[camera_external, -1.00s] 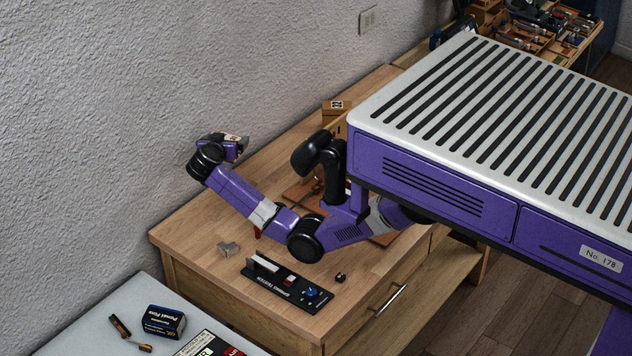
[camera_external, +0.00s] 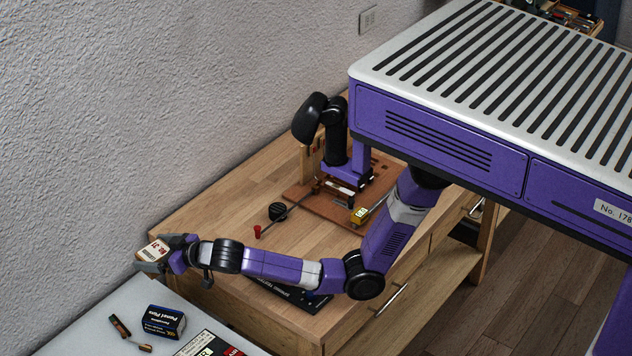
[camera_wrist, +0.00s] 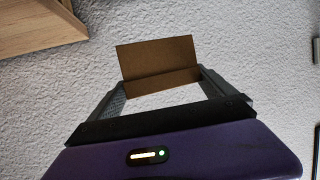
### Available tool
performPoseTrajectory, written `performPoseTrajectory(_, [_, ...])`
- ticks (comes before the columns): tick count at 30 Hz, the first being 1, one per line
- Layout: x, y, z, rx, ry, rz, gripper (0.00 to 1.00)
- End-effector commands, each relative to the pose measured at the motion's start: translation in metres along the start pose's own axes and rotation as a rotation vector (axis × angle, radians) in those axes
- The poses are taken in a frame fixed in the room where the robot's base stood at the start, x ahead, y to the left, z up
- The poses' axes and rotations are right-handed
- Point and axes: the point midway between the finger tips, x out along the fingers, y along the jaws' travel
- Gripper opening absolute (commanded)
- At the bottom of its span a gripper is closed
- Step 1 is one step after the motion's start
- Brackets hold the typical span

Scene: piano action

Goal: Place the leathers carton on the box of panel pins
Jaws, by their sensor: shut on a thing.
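The leathers carton (camera_external: 153,251) is a small cream box with a red and dark label. My gripper (camera_external: 150,262) is shut on it, at the left end of my outstretched arm. In the wrist view the carton (camera_wrist: 158,62) shows as a brown cardboard face between the two grey fingers of my gripper (camera_wrist: 160,85). The box of panel pins (camera_external: 163,321) is dark blue and black with white lettering. It lies on the pale grey surface at the lower left. The carton is held above and behind it, near the wall, apart from it.
A small brown-handled tool (camera_external: 121,327) lies just left of the pins box. The wooden bench (camera_external: 230,205) holds a brown board (camera_external: 335,205), a black round item (camera_external: 278,212) and a partly hidden black spring tester (camera_external: 300,296).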

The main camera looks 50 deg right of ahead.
Motion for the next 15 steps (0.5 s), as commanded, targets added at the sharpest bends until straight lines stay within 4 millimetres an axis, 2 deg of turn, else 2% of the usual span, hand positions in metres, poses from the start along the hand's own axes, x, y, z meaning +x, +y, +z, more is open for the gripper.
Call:
performPoseTrajectory(3, [-0.006, -0.016, -0.018, -0.021, 0.005, -0.067, 0.52])
performPoseTrajectory(8, [-0.005, -0.025, -0.02, -0.038, 0.0, -0.105, 0.52])
performPoseTrajectory(11, [0.0, -0.025, -0.006, -0.042, -0.004, -0.108, 0.52])
performPoseTrajectory(15, [0.011, -0.024, 0.026, -0.043, -0.005, -0.106, 0.52])
